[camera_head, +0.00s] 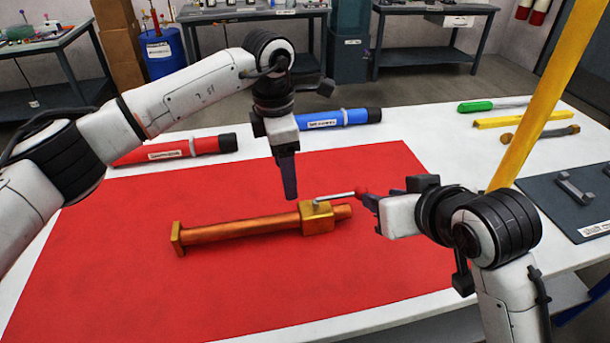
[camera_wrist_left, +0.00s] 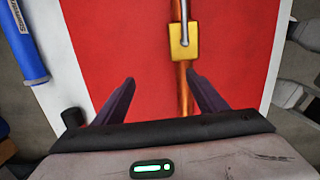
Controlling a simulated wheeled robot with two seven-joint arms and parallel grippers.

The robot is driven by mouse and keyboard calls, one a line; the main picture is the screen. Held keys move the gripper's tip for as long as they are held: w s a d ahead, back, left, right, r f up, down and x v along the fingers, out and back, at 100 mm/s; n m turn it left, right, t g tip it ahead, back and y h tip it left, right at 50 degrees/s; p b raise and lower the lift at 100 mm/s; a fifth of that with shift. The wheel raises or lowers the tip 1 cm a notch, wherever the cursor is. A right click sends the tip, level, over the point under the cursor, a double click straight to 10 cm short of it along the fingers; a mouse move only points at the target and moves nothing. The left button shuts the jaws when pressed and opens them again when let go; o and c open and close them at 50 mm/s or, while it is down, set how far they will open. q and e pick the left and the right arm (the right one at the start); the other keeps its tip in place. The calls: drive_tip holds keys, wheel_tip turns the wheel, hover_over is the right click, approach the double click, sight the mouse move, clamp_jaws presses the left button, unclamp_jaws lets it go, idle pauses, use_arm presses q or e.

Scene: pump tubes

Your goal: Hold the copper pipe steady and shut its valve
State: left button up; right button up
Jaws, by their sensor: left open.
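The copper pipe (camera_head: 240,231) lies on the red mat (camera_head: 120,270), with a square flange at its left end. Its brass valve block (camera_head: 318,217) is near the right end and also shows in the left wrist view (camera_wrist_left: 184,42). A silver lever (camera_head: 335,197) with a red knob (camera_head: 361,191) points right from the block, roughly along the pipe. My left gripper (camera_head: 290,195) points down above the pipe, just left of the block. In the wrist view it is open (camera_wrist_left: 160,78), with the pipe near its right finger. My right gripper (camera_head: 371,201) is beside the knob; its jaw opening and any contact are unclear.
A red tube (camera_head: 170,150) and a blue tube (camera_head: 335,118) lie behind the mat. A green-handled tool (camera_head: 478,106), a yellow bar (camera_head: 515,119) and a dark tray (camera_head: 545,195) are at the right. The front of the mat is clear.

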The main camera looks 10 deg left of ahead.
sight(305, 209)
use_arm(q)
drive_tip(key=shift+g, duration=0.5)
drive_tip(key=d, duration=0.1)
drive_tip(key=s+d, duration=0.1)
drive_tip(key=s+d+r, duration=0.1)
drive_tip(key=shift+s+d, duration=0.1)
drive_tip(key=shift+d, duration=0.3)
drive_tip(key=shift+s+d, duration=0.25)
drive_tip(key=shift+s+f, duration=0.1)
drive_tip(key=shift+f, duration=0.2)
wheel_tip(305, 209, down, 10)
drive_tip(key=shift+d+r, duration=0.1)
drive_tip(key=shift+r, duration=0.15)
drive_tip(key=shift+c, duration=0.2)
